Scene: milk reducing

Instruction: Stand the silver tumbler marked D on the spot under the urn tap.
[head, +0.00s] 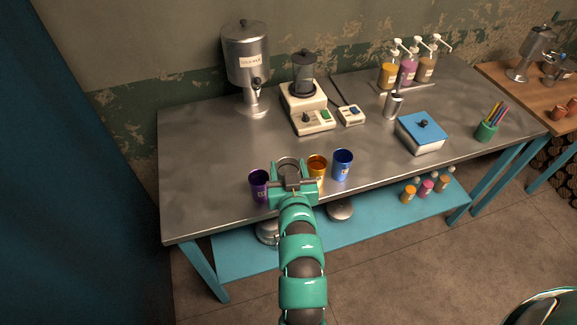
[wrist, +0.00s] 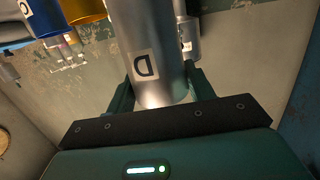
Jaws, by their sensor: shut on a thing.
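The silver tumbler marked D (wrist: 145,45) fills the middle of the wrist view, its D label facing the camera. My gripper (head: 292,172) is shut around it, with one finger on each side in the wrist view. In the head view only the round grey rim of the tumbler (head: 289,162) shows above my gripper, between the purple and orange cups. I cannot tell whether it touches the table. The steel urn (head: 246,52) stands at the back left of the table.
A purple cup (head: 259,186) is close on the left; an orange cup (head: 317,167) and a blue cup (head: 342,164) are close on the right. A cream blender machine (head: 306,110) stands right of the urn. The steel table (head: 205,145) is clear between my gripper and the urn.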

